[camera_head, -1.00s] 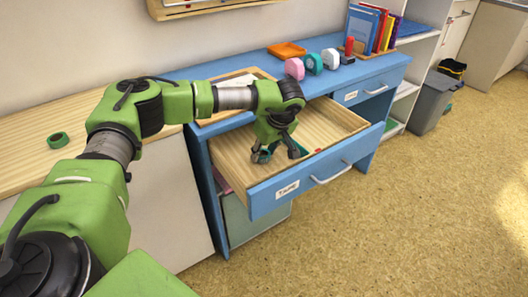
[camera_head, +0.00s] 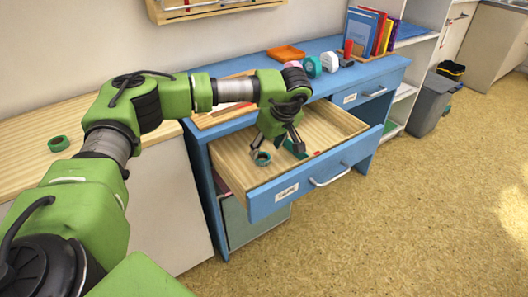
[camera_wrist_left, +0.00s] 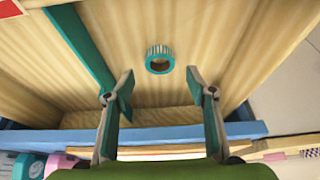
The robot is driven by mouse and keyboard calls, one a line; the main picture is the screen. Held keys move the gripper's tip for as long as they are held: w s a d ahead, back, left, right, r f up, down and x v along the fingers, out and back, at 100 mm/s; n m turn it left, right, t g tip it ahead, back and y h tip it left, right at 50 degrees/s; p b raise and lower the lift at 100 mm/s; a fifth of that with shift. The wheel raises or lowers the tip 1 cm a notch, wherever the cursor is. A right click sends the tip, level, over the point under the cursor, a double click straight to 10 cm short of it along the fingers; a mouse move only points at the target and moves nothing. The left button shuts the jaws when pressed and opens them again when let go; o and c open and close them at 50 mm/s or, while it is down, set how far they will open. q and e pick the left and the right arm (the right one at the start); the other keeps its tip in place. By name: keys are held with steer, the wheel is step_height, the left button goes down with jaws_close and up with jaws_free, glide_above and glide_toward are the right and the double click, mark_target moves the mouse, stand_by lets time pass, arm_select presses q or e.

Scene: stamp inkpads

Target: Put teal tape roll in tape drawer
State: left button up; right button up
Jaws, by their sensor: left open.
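The teal tape roll (camera_head: 262,158) lies on the wooden floor of the open tape drawer, near its left side. It also shows in the left wrist view (camera_wrist_left: 159,50), beyond my fingertips, with no finger touching it there. The tape drawer (camera_head: 268,194) is pulled out, with a blue front and a "TAPE" label. My left gripper (camera_head: 280,146) is over the drawer. In the left wrist view its fingers (camera_wrist_left: 162,92) are spread apart with nothing between them. My right gripper is not in view.
A long teal strip (camera_wrist_left: 82,45) and a small red item (camera_head: 317,153) are also in the drawer. A green tape roll (camera_head: 58,143) lies on the wooden counter at left. Tape dispensers (camera_head: 312,67), an orange tray (camera_head: 286,53) and books (camera_head: 370,30) stand on the blue desk.

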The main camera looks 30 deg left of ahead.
arm_select(q)
steer(key=v, duration=0.7)
steer(key=shift+r+p, duration=0.3)
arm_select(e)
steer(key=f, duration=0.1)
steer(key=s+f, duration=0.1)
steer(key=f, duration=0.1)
arm_select(q)
steer(key=shift+d, duration=0.1)
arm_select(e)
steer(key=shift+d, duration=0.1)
